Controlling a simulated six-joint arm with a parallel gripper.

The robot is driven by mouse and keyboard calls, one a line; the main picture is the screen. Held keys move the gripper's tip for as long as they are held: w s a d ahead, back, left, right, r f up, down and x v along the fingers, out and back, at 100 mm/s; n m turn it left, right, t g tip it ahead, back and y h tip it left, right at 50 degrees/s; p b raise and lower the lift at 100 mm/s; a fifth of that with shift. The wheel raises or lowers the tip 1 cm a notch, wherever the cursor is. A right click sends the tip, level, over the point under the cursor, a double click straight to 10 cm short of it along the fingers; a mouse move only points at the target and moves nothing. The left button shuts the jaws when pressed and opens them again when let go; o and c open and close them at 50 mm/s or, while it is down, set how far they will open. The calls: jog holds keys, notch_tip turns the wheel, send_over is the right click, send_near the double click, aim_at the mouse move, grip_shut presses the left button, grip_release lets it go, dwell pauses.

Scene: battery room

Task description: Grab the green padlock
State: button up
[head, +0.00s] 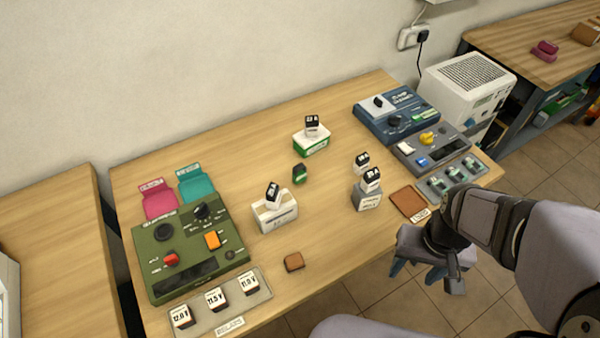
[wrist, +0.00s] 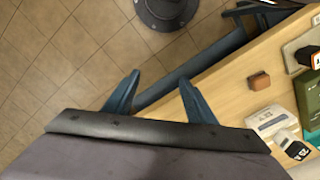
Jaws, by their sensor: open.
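A small green and black object (head: 299,173), which looks like the green padlock, stands near the middle of the table in the head view. It is too small there to make out a shackle. I cannot find it in the wrist view. My gripper (head: 418,272) is off the table's front edge at the right, well apart from the object. In the wrist view my gripper (wrist: 162,82) is open, with its two blue fingers spread and nothing between them, over the floor.
A white and green box (head: 311,143) with a black-topped block stands behind the object. A green control unit (head: 187,247) is left, a blue unit (head: 396,110) right. A brown block (head: 294,262) lies in front.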

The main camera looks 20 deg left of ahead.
aim_at(299, 166)
notch_tip(299, 166, up, 5)
jog(key=w+a+f+m+t+y+b, duration=0.15)
jog(key=a+m+y+b, duration=0.25)
jog(key=a, duration=0.4)
jog(key=w+a+m+y+b, duration=0.2)
jog(key=a+m+y+b, duration=0.1)
jog(key=a, duration=0.5)
jog(key=w+a+f+m+y+b, duration=0.15)
jog(key=a+m+y+b, duration=0.25)
jog(key=a, duration=0.4)
jog(key=w+a+r+m+t+y+b, duration=0.2)
jog(key=w+m+t+b, duration=0.8)
jog(key=w+m, duration=0.6)
jog(key=shift+n+t, duration=0.25)
jog(key=shift+n, duration=0.05)
notch_tip(299, 166, down, 12)
jog(key=shift+w+r+p, duration=0.1)
jog(key=shift+p, duration=1)
jog(key=shift+p+x, duration=0.8)
jog(key=shift+x, duration=2.8)
jog(key=shift+r, duration=0.2)
